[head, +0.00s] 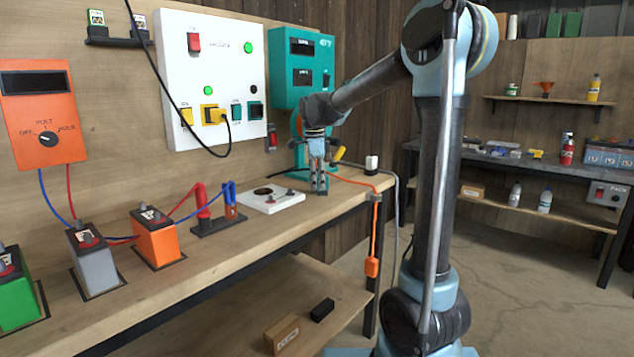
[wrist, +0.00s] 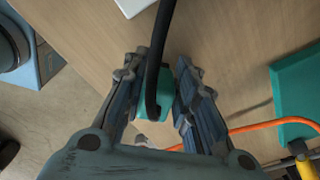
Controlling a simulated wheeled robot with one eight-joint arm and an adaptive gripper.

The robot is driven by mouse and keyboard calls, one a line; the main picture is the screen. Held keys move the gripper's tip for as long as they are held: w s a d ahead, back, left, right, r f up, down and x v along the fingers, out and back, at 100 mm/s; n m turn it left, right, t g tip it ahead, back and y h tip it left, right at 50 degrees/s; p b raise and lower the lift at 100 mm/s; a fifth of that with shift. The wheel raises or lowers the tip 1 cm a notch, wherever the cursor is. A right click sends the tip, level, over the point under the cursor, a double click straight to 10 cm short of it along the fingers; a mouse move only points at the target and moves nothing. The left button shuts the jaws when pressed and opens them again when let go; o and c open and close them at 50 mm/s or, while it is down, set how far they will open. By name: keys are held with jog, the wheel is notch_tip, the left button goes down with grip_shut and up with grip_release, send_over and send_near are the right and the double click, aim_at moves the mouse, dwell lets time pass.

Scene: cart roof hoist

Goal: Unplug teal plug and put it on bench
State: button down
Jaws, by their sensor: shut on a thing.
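My gripper (head: 318,188) points down over the right part of the bench (head: 240,235), just in front of the teal charger cabinet. In the wrist view my gripper (wrist: 165,95) is shut on the teal plug (wrist: 186,85), which sits between the two fingers. A thick black cable (wrist: 160,60) runs past the plug, in front of it in this view.
A white plate with a dark round opening (head: 270,198) lies left of my gripper. An orange cord (head: 355,182) runs over the bench's right end to a hanging orange box (head: 372,267). The white panel (head: 215,60) holds a yellow plug (head: 211,115). The teal cabinet (head: 304,60) stands behind.

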jog(key=shift+a+f, duration=0.1)
jog(key=shift+f, duration=0.65)
jog(key=c, duration=1.2)
grip_release()
jog(key=shift+w, duration=0.1)
jog(key=shift+r, duration=0.15)
notch_tip(320, 180, up, 11)
jog(key=s+d+f+n, duration=0.3)
jog(key=s+d+n, duration=0.1)
jog(key=s+d, duration=0.35)
jog(key=s+d+f+n, duration=0.4)
jog(key=s+d+f, duration=0.1)
jog(key=s+f, duration=0.3)
jog(key=s+d+f+n+t, duration=0.1)
jog(key=s+d+f+n, duration=0.3)
jog(key=s+f, duration=0.4)
jog(key=s+d+f+n+t, duration=0.1)
jog(key=s+d+f+n, duration=0.3)
jog(key=s+d+f, duration=0.2)
jog(key=shift+s+d+f+n+y, duration=0.15)
jog(key=shift+s+f+n, duration=0.05)
jog(key=shift+s+f, duration=0.35)
jog(key=shift+s+d+f+n+y, duration=0.1)
jog(key=shift+s+f+n+y, duration=0.1)
jog(key=shift+s+f, duration=0.3)
